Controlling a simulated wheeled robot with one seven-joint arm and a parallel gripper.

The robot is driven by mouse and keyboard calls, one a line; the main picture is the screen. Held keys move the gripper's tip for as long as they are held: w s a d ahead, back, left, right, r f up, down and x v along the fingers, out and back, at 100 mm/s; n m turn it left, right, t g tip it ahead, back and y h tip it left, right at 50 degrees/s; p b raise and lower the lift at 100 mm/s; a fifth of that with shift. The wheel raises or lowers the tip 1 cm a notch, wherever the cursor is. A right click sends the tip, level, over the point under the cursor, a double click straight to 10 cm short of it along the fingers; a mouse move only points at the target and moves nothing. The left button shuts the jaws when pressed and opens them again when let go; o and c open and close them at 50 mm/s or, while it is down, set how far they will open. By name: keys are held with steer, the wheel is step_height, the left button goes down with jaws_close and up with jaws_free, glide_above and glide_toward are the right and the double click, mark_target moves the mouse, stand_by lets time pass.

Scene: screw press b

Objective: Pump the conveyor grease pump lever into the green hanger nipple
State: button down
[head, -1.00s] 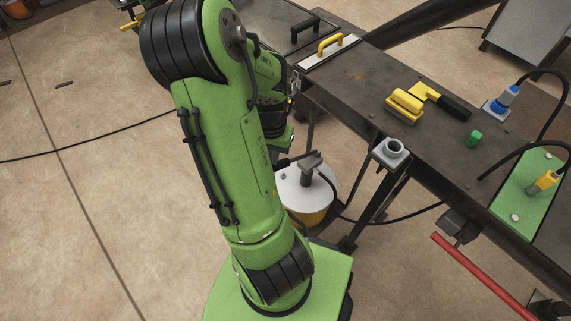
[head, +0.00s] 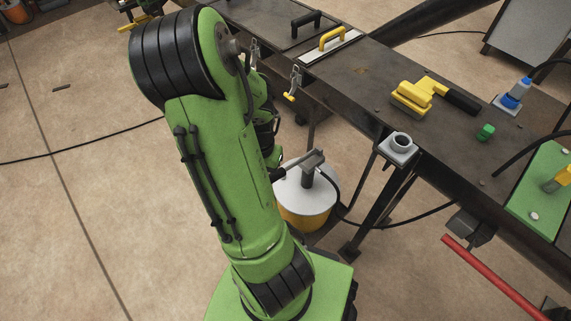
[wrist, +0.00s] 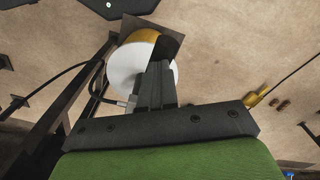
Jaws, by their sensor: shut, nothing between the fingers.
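The grease pump (head: 307,180) stands on a bucket with a white lid (head: 290,193) and yellow side, on the floor beside the bench. A dark bar, apparently its lever (head: 290,169), slopes left from the pump head toward my arm. In the wrist view the white lid (wrist: 125,72) lies beyond my gripper (wrist: 154,68), which is shut and empty. The fingers cover part of the pump; I cannot tell whether they touch the lever.
A black hose (head: 400,222) trails from the pump. Floor at left is mostly clear.

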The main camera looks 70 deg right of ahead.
steer(key=f+b, duration=0.3)
steer(key=shift+w+a+f, duration=0.1)
steer(key=shift+w+a, duration=0.05)
steer(key=shift+a, duration=0.15)
steer(key=s+d+r+p, duration=0.2)
steer(key=d+r+p, duration=0.1)
steer(key=r+p, duration=0.5)
step_height(320, 180, up, 2)
steer(key=shift+d+r, duration=0.1)
steer(key=shift+d, duration=0.3)
steer(key=f+b, duration=0.1)
steer(key=a+f+b, duration=0.1)
steer(key=f+b, duration=0.1)
steer(key=w+a+f+b, duration=0.1)
steer(key=shift+w+f, duration=0.1)
steer(key=shift+f, duration=0.3)
steer(key=shift+w+a+f+b, duration=0.15)
steer(key=shift+a+f+b, duration=0.15)
steer(key=shift+f+b, duration=0.25)
steer(key=shift+w+a+f+b, duration=0.1)
steer(key=shift+a+f+b, duration=0.2)
steer(key=shift+f+b, duration=0.25)
steer(key=shift+r, duration=0.1)
